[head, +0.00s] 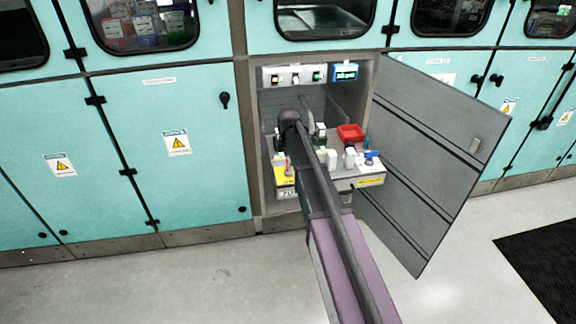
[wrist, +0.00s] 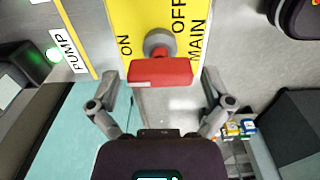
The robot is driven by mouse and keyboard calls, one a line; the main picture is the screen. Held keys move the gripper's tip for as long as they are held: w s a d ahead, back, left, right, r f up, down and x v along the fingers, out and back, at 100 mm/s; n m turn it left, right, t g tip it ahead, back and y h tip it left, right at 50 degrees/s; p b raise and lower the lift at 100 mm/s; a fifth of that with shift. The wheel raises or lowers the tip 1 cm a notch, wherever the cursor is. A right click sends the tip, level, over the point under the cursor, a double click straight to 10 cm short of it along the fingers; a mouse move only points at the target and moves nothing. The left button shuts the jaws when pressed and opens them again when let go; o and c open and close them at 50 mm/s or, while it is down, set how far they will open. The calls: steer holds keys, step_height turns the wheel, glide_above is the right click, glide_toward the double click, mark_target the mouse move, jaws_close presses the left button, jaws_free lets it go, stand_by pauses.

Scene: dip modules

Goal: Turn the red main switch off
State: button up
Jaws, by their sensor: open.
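The red main switch (wrist: 160,72) is a red bar handle on a grey round hub, mounted on a yellow plate (wrist: 133,22) marked ON, OFF and MAIN. In the wrist view the handle lies crosswise, below the ON and OFF labels. My gripper (wrist: 160,80) is open, with one finger on each side of the handle and a visible gap at both. In the head view the yellow plate (head: 281,176) is at the front left of the open cabinet's shelf; my arm hides most of the gripper there.
A PUMP label and a green light (wrist: 54,55) are left of the plate in the wrist view. In the head view, a red tray (head: 350,132) and small modules are on the shelf. The open grey door (head: 435,150) stands to the right.

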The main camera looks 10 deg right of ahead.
steer(key=c, duration=1)
steer(key=shift+o, duration=0.2)
steer(key=shift+a, duration=0.1)
